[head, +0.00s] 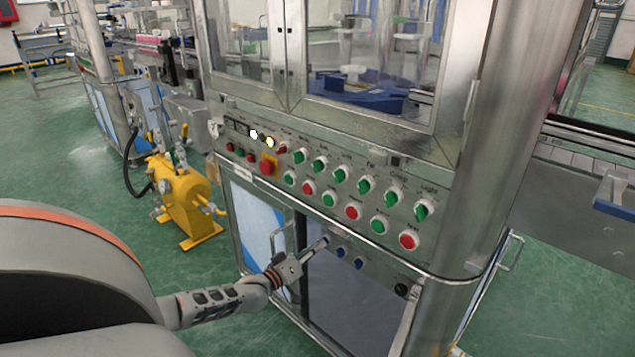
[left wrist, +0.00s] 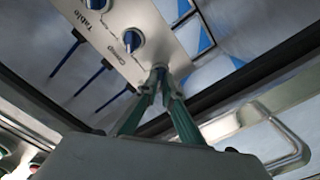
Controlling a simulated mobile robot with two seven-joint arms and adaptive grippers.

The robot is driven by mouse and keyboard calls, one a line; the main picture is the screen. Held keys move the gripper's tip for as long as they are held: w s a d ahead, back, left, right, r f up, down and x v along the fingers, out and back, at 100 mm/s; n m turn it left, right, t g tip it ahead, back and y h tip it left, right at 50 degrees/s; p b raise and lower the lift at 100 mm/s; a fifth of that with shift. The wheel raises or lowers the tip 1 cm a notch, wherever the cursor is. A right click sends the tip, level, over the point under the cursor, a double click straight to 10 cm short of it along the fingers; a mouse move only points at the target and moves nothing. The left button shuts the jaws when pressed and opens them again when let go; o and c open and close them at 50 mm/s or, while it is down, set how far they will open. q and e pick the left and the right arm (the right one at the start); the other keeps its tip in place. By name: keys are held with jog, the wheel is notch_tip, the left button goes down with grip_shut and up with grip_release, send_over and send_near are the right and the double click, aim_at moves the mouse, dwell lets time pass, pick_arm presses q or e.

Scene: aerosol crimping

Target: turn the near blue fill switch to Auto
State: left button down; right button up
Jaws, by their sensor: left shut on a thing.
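My left gripper (head: 323,242) reaches up to the small panel under the main button console. In the left wrist view its two green fingers (left wrist: 159,84) are closed around a blue switch (left wrist: 160,68) at the end of the row. The label of this switch is hidden, and I cannot read its setting. Two more blue switches show beside it: one labelled Crimp (left wrist: 132,40) and one labelled Table (left wrist: 97,4). In the head view these two blue switches (head: 341,251) sit just right of the gripper. My right gripper is not in view.
The console (head: 240,163) above carries several green and red buttons and switches. A door handle (left wrist: 283,137) stands near the gripper in the left wrist view. A yellow pump unit (head: 187,203) is on the green floor at left. A steel column (head: 500,130) rises at right.

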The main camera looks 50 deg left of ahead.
pick_arm(q)
jog(key=shift+n, duration=0.5)
jog(key=c, duration=2.2)
grip_release()
jog(key=s, duration=0.4)
jog(key=s+d, duration=0.1)
jog(key=s, duration=0.7)
jog(key=shift+d, duration=0.15)
jog(key=shift+s+f, duration=0.1)
